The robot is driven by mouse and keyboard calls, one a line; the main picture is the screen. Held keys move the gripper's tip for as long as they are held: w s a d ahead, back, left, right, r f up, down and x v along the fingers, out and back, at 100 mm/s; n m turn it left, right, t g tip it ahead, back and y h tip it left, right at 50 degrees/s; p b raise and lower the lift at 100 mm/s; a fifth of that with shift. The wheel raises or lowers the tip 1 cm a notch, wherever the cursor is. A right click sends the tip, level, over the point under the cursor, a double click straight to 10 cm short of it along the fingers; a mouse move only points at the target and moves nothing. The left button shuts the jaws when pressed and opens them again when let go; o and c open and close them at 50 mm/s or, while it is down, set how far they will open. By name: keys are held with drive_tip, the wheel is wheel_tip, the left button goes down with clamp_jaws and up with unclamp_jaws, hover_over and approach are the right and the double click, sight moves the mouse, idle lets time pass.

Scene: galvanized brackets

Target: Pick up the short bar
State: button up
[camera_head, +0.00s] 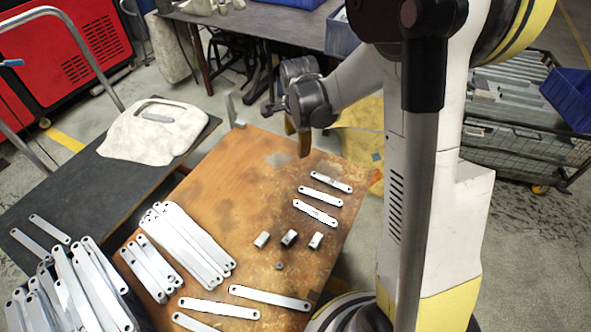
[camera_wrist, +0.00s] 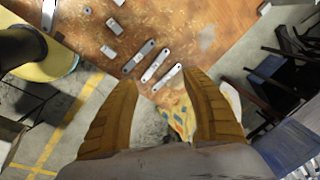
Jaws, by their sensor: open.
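Three short flat bars with a hole at each end lie side by side near the right edge of the wooden table: a far bar (camera_head: 331,181), a middle bar (camera_head: 321,196) and a near bar (camera_head: 315,212). The wrist view shows the same row, with one bar (camera_wrist: 168,77) closest to the space between my fingers, then a second (camera_wrist: 154,66) and a third (camera_wrist: 138,57). My gripper (camera_head: 304,148) hangs above the far part of the table, beyond the bars. Its two brown fingers (camera_wrist: 157,84) are spread wide, with nothing between them. I cannot tell which bar is meant.
Three small metal blocks (camera_head: 289,237) and a nut (camera_head: 279,266) lie on the wooden table (camera_head: 215,150). Longer bars (camera_head: 190,240) lie at its left and front. A dark bench (camera_head: 60,200) with a pale cloth bag (camera_head: 155,130) adjoins on the left. The table's far middle is clear.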

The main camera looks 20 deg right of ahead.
wheel_tip(320, 180, down, 9)
drive_tip(key=w+d+m+g, duration=0.1)
drive_tip(key=w+d+m, duration=0.1)
drive_tip(key=d+m, duration=0.15)
drive_tip(key=m+g+p, duration=0.1)
drive_tip(key=m+g, duration=0.1)
drive_tip(key=m, duration=0.7)
approach(315, 213)
wheel_tip(315, 213, down, 4)
drive_tip(key=shift+f+b, duration=0.1)
drive_tip(key=shift+b, duration=0.9)
drive_tip(key=f+b, duration=0.1)
drive_tip(key=f, duration=0.1)
drive_tip(key=f+b, duration=0.2)
drive_tip(key=f, duration=0.1)
drive_tip(key=shift+s+d+f, duration=0.25)
drive_tip(key=shift+d+f, duration=0.05)
drive_tip(key=shift+r, duration=0.1)
clamp_jaws()
